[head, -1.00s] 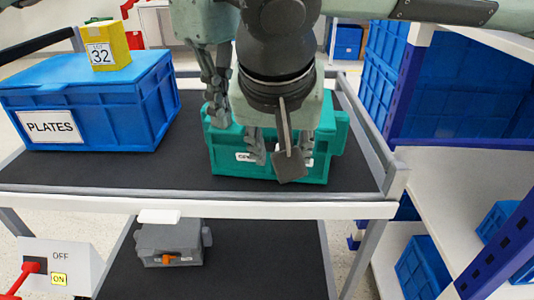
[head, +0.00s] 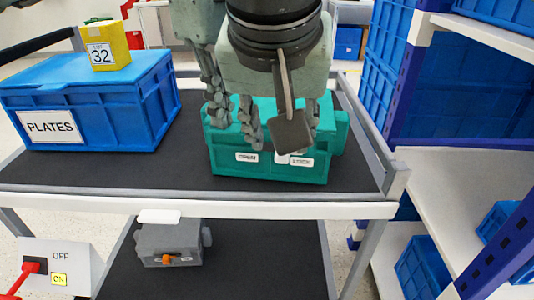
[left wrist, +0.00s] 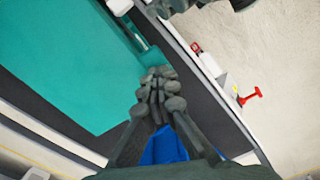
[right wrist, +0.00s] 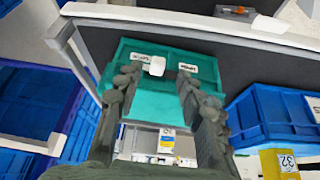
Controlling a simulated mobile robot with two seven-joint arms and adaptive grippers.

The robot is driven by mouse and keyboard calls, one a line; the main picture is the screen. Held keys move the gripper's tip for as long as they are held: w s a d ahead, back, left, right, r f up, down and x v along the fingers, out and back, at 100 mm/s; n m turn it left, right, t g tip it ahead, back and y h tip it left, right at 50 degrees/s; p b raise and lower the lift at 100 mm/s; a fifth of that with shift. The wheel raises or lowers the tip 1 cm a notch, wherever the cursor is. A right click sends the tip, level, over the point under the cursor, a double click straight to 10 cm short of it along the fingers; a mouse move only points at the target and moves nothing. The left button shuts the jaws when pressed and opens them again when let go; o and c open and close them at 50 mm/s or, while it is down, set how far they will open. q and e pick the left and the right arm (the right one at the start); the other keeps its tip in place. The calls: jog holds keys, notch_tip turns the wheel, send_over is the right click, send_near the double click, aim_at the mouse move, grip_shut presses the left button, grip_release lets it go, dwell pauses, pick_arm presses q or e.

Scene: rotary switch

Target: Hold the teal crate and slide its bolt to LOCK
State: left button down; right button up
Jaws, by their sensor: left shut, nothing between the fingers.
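The teal crate (head: 225,165) stands on the upper dark shelf, and its front carries an OPEN label (head: 247,157) at left and a LOCK label (head: 301,162) at right. A pale bolt knob (right wrist: 154,66) sits close beside the LOCK label in the right wrist view; in the head view my right gripper partly covers it. My right gripper (head: 283,127) is open and empty above the crate's front, its fingers apart. My left gripper (head: 219,108) is shut and empty at the crate's left end; its closed fingertips (left wrist: 157,85) show beside the teal wall in the left wrist view.
A blue PLATES box (head: 90,110) with a yellow block (head: 107,48) on top stands left on the same shelf. A grey box (head: 170,243) with an orange knob is on the lower shelf. Shelving with blue bins (head: 455,90) is at right.

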pick_arm(q)
jog(key=shift+f, duration=0.1)
jog(key=shift+r+p, duration=2.15)
jog(key=shift+r, duration=0.95)
